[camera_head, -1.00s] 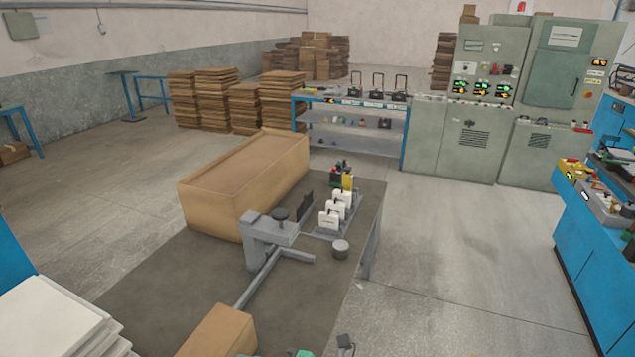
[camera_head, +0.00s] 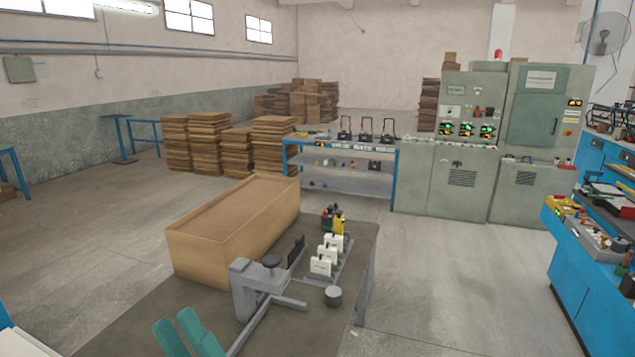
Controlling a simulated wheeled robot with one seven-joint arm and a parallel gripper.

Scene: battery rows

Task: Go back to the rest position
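Two teal finger-like parts, which look like my gripper (camera_head: 177,320), rise from the bottom edge left of centre, over the near part of the dark worktable (camera_head: 130,335). They stand close together, with their lower ends cut off by the frame. Nothing shows held at their tips, but the gap between them is hard to judge. A grey clamp-like fixture (camera_head: 243,293) stands on the table to their right.
On the table are a large cardboard box (camera_head: 215,245), several white blocks (camera_head: 321,267) in a row, a grey round piece (camera_head: 333,296) and a small red, yellow and dark group (camera_head: 333,218). A blue bench (camera_head: 580,285) stands right. Floor between (camera_head: 450,290) is clear.

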